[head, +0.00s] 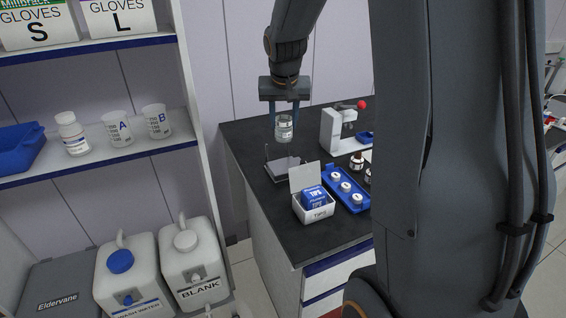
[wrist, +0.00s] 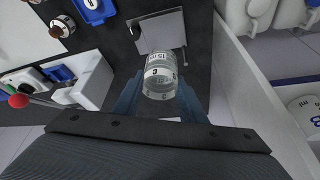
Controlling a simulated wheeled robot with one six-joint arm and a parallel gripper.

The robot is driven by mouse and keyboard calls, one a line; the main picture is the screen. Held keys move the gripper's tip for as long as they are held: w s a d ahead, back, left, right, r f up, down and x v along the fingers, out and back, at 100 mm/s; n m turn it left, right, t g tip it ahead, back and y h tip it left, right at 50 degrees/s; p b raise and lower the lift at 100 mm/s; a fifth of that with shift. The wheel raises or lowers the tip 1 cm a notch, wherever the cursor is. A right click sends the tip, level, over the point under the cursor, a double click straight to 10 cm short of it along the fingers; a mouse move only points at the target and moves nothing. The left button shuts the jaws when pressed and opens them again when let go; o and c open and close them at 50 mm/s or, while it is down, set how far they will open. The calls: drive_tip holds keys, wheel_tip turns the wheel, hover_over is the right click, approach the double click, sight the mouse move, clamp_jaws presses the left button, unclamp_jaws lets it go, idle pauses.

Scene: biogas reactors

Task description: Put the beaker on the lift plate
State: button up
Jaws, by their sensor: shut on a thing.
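My gripper (head: 284,117) is shut on a clear glass beaker (head: 284,128) and holds it in the air above the dark bench. The beaker looks upright and has a label band with markings. The lift plate (head: 284,168) is a flat grey plate with a thin rod on the bench, below the beaker in the head view. In the wrist view the plate (wrist: 158,32) shows beyond the beaker, which hides part of it.
A white tips box (head: 315,212) with an open lid stands in front of the plate. A blue tray (head: 345,188) of white-capped bottles and a white device with a red knob (head: 335,130) stand to the right. A shelf unit (head: 190,90) with beakers A and B is left.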

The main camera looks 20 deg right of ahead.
sight(284, 141)
wheel_tip(284, 141, down, 9)
drive_tip(key=shift+f+p, duration=0.2)
drive_tip(key=shift+p, duration=0.6)
drive_tip(key=shift+f, duration=0.15)
drive_tip(key=o, duration=1.1)
drive_tip(key=shift+r, duration=0.3)
drive_tip(key=b+v, duration=0.2)
drive_tip(key=v, duration=0.9)
drive_tip(key=shift+s+r, duration=0.2)
drive_tip(key=shift+r, duration=0.15)
